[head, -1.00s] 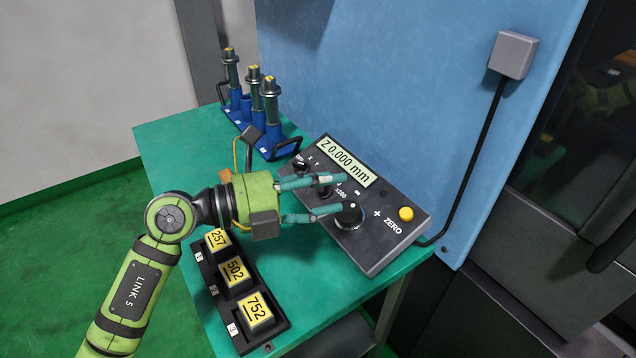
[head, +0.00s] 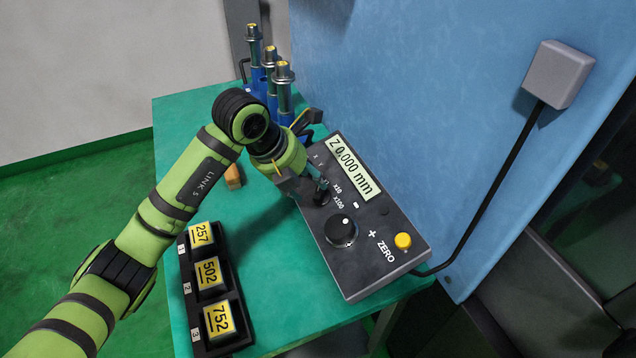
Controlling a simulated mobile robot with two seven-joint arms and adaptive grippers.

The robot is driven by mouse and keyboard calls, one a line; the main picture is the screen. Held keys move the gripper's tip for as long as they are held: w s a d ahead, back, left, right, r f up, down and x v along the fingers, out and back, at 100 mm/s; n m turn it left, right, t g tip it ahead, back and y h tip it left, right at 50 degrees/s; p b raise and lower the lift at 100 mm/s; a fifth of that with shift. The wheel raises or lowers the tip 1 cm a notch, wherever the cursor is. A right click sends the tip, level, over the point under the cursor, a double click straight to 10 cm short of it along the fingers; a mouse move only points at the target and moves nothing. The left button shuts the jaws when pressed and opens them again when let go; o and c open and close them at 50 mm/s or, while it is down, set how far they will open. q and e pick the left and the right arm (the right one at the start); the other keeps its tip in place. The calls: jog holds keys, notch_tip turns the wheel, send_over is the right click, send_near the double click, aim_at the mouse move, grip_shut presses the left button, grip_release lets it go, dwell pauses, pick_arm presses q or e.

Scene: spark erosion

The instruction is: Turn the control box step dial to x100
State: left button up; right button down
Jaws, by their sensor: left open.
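The dark control box (head: 372,272) lies on the green table, its display (head: 354,168) reading "Z 0.000 mm". The small black step dial (head: 321,198) sits left of the printed x10 and x100 marks. My left gripper (head: 321,186) is open and points down at this dial. Its fingertips are at or just above the dial; I cannot tell if they touch it. The gripper partly hides the dial and the labels near it, and the dial's setting cannot be read. My right gripper is not in view.
The large knob (head: 341,230) with a white mark and the yellow ZERO button (head: 403,241) are close by on the box. A black tray (head: 241,338) holds yellow blocks 257, 502 and 752. Electrode holders (head: 284,90) stand behind my arm. A blue wall rises behind the box.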

aim_at(316, 191)
pick_arm(q)
jog(key=x, duration=0.2)
jog(key=shift+w+d+f, duration=0.1)
jog(key=shift+d+f, duration=0.15)
jog(key=shift+p+x, duration=0.35)
jog(key=shift+x, duration=0.4)
jog(key=shift+f, duration=0.1)
grip_shut()
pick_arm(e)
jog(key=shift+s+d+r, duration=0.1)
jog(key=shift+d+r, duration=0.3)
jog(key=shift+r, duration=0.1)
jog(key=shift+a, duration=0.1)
